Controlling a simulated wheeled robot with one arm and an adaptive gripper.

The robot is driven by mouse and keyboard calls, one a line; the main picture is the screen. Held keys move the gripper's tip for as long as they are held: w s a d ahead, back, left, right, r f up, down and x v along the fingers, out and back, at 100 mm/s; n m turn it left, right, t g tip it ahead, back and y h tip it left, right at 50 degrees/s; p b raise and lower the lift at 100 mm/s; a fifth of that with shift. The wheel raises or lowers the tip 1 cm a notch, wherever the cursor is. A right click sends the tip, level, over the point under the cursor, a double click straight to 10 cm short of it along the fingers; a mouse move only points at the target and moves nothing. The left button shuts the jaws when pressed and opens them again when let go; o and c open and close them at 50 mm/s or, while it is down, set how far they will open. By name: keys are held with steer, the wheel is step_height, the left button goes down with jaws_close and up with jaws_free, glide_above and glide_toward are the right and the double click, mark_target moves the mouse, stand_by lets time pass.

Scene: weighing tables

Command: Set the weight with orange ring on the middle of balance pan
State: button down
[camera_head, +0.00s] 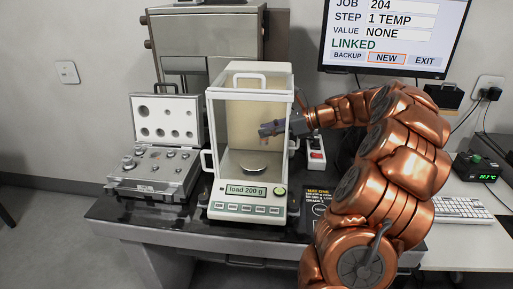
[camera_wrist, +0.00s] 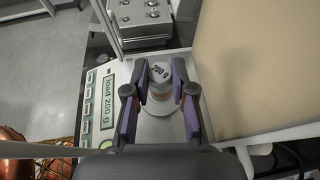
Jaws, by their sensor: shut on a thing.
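My gripper (camera_head: 270,130) reaches through the open right side of the balance (camera_head: 247,212), inside its glass chamber. In the wrist view the pan (camera_wrist: 160,130) shows behind and beneath the weight. The balance display reads "load 200 g".
An open weight case (camera_head: 152,187) with several weights stands left of the balance. A red-and-white switch box (camera_head: 316,155) is close to the balance's right side. A monitor (camera_head: 395,35) hangs at the upper right; a keyboard (camera_head: 460,211) lies on the right table. The chamber walls are near my gripper.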

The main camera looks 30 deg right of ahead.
steer(key=w+a+f, duration=0.2)
steer(key=shift+a+f, duration=0.15)
steer(key=shift+f, duration=1.75)
steer(key=shift+w+a+f, duration=0.15)
steer(key=shift+w+f, duration=0.05)
steer(key=shift+f, duration=0.4)
steer(key=c, duration=1)
jaws_free()
steer(key=shift+f, duration=0.15)
steer(key=shift+s+d+r, duration=0.2)
steer(key=shift+d+r, duration=0.05)
steer(key=v, duration=1.1)
steer(key=shift+s+r, duration=0.1)
steer(key=shift+s, duration=0.05)
